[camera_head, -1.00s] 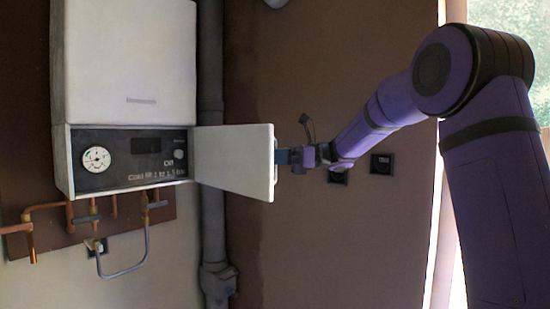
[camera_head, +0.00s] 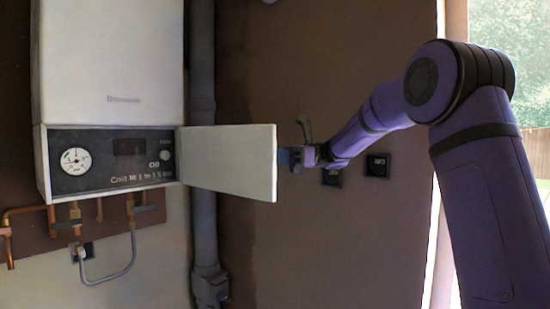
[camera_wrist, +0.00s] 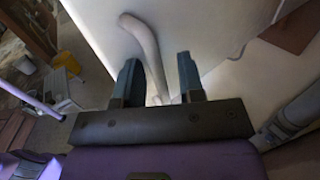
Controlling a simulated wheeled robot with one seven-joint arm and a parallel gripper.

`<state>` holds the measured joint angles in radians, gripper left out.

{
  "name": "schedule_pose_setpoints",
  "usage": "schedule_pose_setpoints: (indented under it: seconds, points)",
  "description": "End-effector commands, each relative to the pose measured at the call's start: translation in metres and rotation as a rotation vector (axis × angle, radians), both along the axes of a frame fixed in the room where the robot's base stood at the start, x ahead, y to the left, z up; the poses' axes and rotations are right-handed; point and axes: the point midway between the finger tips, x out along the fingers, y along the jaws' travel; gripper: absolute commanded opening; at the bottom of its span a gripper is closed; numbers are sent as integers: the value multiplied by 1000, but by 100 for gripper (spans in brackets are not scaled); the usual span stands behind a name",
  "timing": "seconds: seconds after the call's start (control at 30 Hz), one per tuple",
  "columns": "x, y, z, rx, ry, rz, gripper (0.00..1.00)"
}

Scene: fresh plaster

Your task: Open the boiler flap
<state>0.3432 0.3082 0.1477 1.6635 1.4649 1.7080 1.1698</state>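The white boiler (camera_head: 108,60) hangs on the wall at the left of the head view, with a dark control panel (camera_head: 100,165) at its base. Its white flap (camera_head: 230,160) stands swung out to the right, hinged beside the panel, leaving the dial and display uncovered. My gripper (camera_head: 285,157) is at the flap's free right edge; contact is hard to tell there. In the wrist view my gripper's two dark fingers (camera_wrist: 160,82) are apart. A pale curved bar (camera_wrist: 146,45) runs between them in front of a pale surface; no firm grip shows.
Copper pipes (camera_head: 75,215) and a grey hose (camera_head: 125,268) hang below the boiler. A thick grey pipe (camera_head: 204,230) runs down the wall behind the flap. Two dark wall sockets (camera_head: 378,165) are right of my gripper. A bright window (camera_head: 505,60) is at far right.

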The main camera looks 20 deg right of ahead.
Motion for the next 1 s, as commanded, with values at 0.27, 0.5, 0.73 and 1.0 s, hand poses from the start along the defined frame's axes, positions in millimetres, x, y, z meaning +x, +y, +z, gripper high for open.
schedule_pose_setpoints:
  seconds: [0.27, 0.5, 0.73, 1.0]
  points:
    - [0, -1, 0, 0, 0, -1, 35]
    - [0, -28, -1, -1, 0, -4, 35]
    - [-2, -62, 0, 0, 0, -2, 35]
    - [-2, -76, 0, 0, 0, 0, 35]
